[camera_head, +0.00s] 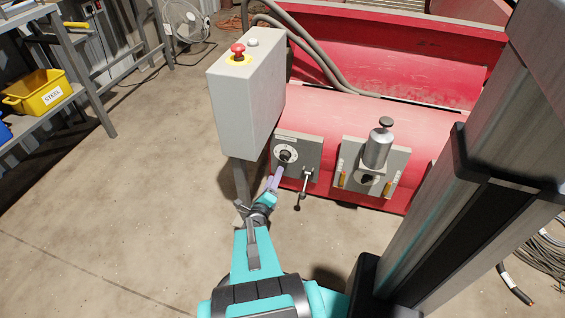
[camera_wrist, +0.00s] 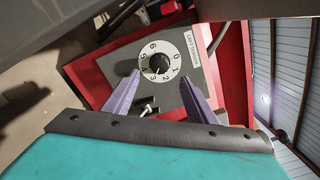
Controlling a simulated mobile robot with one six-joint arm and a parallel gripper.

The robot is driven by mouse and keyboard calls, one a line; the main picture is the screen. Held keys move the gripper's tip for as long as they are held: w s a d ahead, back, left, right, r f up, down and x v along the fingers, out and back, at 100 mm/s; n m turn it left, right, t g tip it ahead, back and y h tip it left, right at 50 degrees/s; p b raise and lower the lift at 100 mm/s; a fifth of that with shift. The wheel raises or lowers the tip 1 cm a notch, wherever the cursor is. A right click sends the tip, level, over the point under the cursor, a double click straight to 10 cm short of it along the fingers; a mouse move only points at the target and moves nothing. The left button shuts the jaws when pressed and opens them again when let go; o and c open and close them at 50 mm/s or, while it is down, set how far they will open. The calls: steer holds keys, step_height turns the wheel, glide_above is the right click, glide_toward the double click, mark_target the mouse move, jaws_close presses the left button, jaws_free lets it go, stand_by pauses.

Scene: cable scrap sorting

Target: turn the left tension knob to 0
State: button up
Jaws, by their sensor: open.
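The left tension knob (camera_head: 286,155) is a small black knob on a white round dial, on a grey plate on the red machine. In the wrist view the knob (camera_wrist: 159,64) sits mid-dial, with the numbers 0 to 6 around it and a white label (camera_wrist: 192,49) beside it.
A small lever (camera_head: 302,187) hangs right of the dial; it also shows between the fingers in the wrist view (camera_wrist: 148,109). A grey box (camera_head: 245,105) with a red button (camera_head: 238,49) stands above left. A second plate (camera_head: 398,163) carries a metal cylinder (camera_head: 378,148).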

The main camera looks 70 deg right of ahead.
mark_target(283, 158)
steer(key=shift+w+d+b, duration=0.15)
steer(key=shift+d+b, duration=1.25)
steer(key=shift+d, duration=1.3)
steer(key=shift+w+d+b, duration=0.15)
steer(key=shift+d+b, duration=1.25)
steer(key=shift+d, duration=1.3)
steer(key=c, duration=1.1)
steer(key=shift+o, duration=0.2)
